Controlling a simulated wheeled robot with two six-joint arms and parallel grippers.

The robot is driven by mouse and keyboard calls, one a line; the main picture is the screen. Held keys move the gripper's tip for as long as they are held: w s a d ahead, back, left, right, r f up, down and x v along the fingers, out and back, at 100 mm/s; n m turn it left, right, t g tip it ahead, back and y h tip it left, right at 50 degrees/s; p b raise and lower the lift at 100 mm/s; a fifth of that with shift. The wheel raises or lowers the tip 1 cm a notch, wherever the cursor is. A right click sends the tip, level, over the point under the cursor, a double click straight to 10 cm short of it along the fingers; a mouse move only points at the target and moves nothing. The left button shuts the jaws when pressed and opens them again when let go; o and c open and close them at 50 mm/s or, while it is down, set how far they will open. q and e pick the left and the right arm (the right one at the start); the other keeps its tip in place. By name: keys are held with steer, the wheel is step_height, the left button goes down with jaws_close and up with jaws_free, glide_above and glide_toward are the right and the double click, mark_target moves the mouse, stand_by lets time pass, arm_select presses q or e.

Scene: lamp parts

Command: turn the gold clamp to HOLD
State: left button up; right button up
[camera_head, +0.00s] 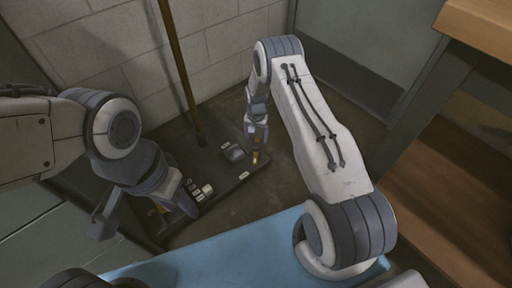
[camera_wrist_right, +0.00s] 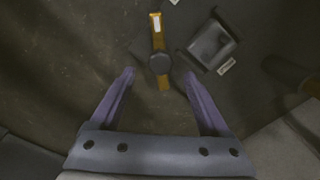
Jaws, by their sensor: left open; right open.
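The gold clamp (camera_wrist_right: 157,41) is a narrow gold strip with a round dark knob across it and a pale label near its far end. It lies on the dark base plate (camera_head: 226,184) and shows in the head view as a small gold bit (camera_head: 256,158) under my right gripper (camera_head: 256,138). In the right wrist view my right gripper (camera_wrist_right: 158,74) is open, with the clamp's near end and knob between its fingertips; I cannot tell whether they touch. My left gripper (camera_head: 145,212) is open and empty over the plate's left part. The label wording is too small to read.
A tall brass pole (camera_head: 180,70) rises from the plate near the block wall. A dark square block (camera_wrist_right: 211,45) stands right of the clamp. Small pale switches (camera_head: 203,190) sit on the plate. A blue surface (camera_head: 230,250) lies in front, and a wooden shelf (camera_head: 440,190) stands right.

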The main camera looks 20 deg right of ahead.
mark_target(256, 146)
step_height(256, 146, down, 5)
steer(key=shift+r+b, duration=0.15)
steer(key=shift+b, duration=0.75)
steer(key=shift+c, duration=0.3)
jaws_close()
stand_by(0.5)
